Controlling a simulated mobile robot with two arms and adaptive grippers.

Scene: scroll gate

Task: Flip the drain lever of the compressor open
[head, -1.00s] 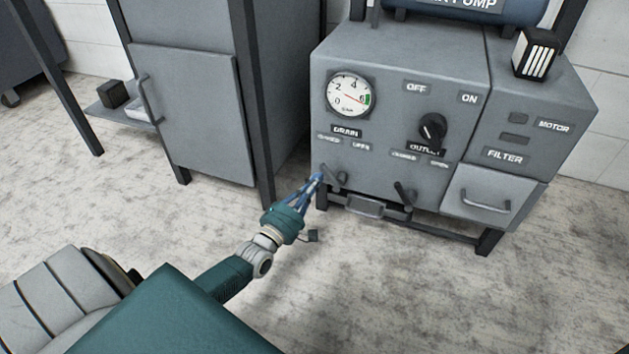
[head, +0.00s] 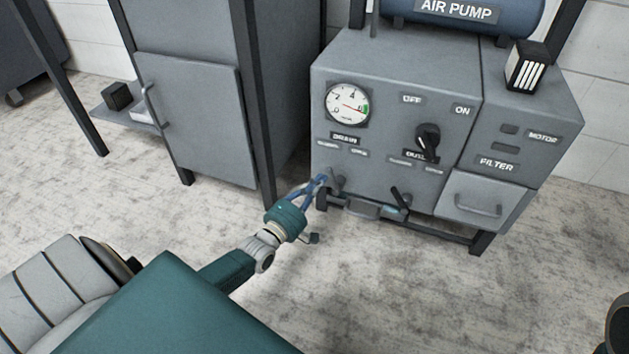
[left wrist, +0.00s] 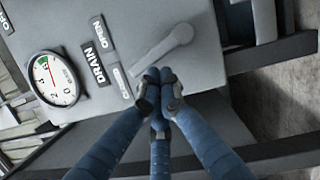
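The drain lever (head: 337,182) is a grey handle low on the left of the compressor's (head: 390,75) front, under the DRAIN label (head: 345,138). In the left wrist view the lever (left wrist: 166,46) lies slanted, its pivot at upper right and its free end toward the CLOSED label, partly blurred. My left gripper (head: 324,181) has blue fingers at the lever. In the left wrist view its fingertips (left wrist: 159,76) are together, just beside the lever's lower side, with nothing seen between them. I cannot tell whether they touch the lever. My right gripper is not seen.
An outlet lever (head: 400,199) stands to the right of the drain lever. A small tray (head: 361,209) juts out below. A black knob (head: 427,140) and a gauge (head: 347,104) sit above. A grey cabinet (head: 195,115) stands left. The floor in front is clear.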

